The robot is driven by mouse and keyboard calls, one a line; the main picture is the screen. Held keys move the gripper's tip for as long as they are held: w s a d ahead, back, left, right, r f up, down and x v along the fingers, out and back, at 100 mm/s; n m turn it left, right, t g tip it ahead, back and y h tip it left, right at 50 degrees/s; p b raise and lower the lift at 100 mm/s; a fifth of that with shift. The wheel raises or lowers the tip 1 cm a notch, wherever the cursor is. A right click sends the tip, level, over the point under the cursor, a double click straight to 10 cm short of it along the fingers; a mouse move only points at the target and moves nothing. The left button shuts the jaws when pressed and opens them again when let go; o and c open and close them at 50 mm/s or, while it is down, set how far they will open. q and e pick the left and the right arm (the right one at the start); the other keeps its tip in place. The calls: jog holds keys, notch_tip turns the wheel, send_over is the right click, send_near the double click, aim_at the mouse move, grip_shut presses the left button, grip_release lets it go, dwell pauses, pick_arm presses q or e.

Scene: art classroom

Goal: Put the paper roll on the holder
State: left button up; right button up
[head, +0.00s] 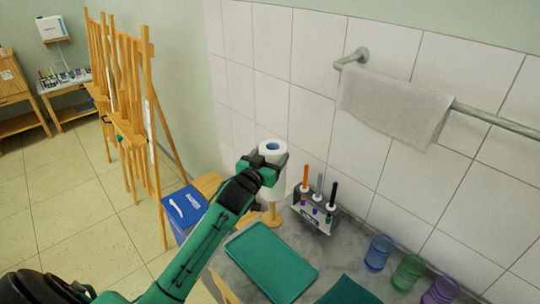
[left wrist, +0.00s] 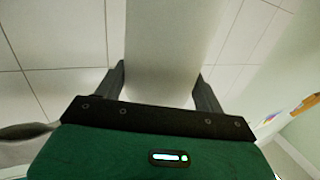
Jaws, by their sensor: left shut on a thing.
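The white paper roll (head: 273,148) is upright with its open core facing up. My left gripper (head: 264,169) is shut on the roll near its top, and in the left wrist view the roll (left wrist: 172,45) stands between the two fingers (left wrist: 163,90). The wooden holder (head: 272,219) is on the grey counter directly below the roll; its round base and a short bit of post show. The roll and my gripper hide the rest of the post, so I cannot tell whether the roll is around it. My right gripper is not in view.
A marker rack (head: 316,212) stands right of the holder, close to the wall. A green tray (head: 271,262) lies in front, a blue box (head: 184,207) stands left, and several coloured cups (head: 409,271) stand right. A towel (head: 392,105) hangs on a wall rail (head: 495,119).

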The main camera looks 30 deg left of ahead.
pick_arm(q)
jog(key=shift+f, duration=0.15)
jog(key=b, duration=0.4)
send_over(267, 192)
jog(key=w, duration=0.2)
jog(key=shift+f, duration=3.35)
jog(key=shift+f, duration=0.1)
jog(key=shift+f+b, duration=1.65)
jog(key=shift+f, duration=1.15)
jog(key=o, duration=1.5)
jog(key=shift+c, duration=0.2)
